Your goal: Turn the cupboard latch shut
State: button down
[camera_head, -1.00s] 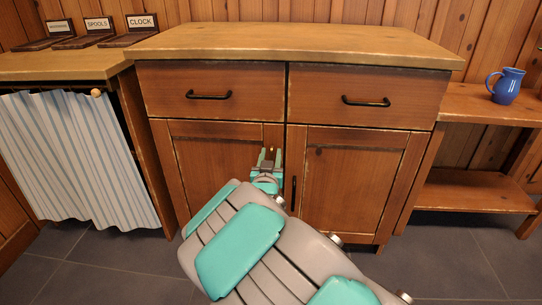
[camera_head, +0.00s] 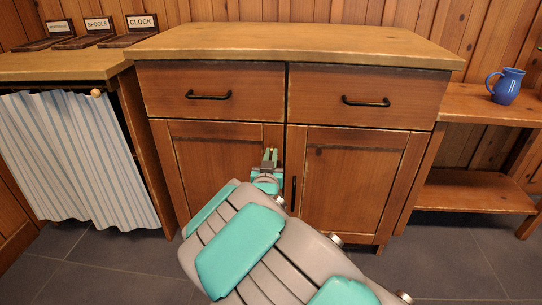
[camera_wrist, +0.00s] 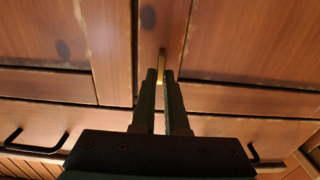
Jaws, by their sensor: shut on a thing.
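The cupboard (camera_head: 345,190) has two closed-looking lower doors. The latch (camera_wrist: 162,54) is a small narrow brass bar near the top of the door frame by the middle of the cupboard. It looks upright, in line with the fingers. My gripper (camera_head: 270,153) reaches up to it from below in the head view. In the wrist view my gripper (camera_wrist: 161,76) has its dark fingers shut on the latch, one on each side. The fingers hide part of the latch, and its pivot is not clear.
Two drawers with black handles (camera_head: 209,96) sit above the doors. A black upright handle (camera_head: 293,192) is on the right door, close to my wrist. A blue jug (camera_head: 507,86) stands on the right shelf. A striped curtain (camera_head: 75,160) hangs at left.

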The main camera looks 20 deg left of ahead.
jog(key=shift+n+p, duration=0.3)
jog(key=shift+p, duration=0.05)
jog(key=n+p, duration=0.1)
jog(key=n, duration=0.4)
jog(key=n+p, duration=0.1)
jog(key=n, duration=0.5)
jog(key=a+f+n+p, duration=0.1)
jog(key=n+p, duration=0.1)
jog(key=n, duration=0.4)
jog(key=shift+s+f, duration=0.1)
jog(key=shift+s, duration=0.05)
jog(key=shift+n, duration=0.3)
jog(key=c, duration=0.9)
grip_release()
jog(key=shift+c, duration=0.2)
jog(key=shift+s, duration=0.15)
jog(key=v, duration=0.7)
jog(key=shift+s, duration=0.25)
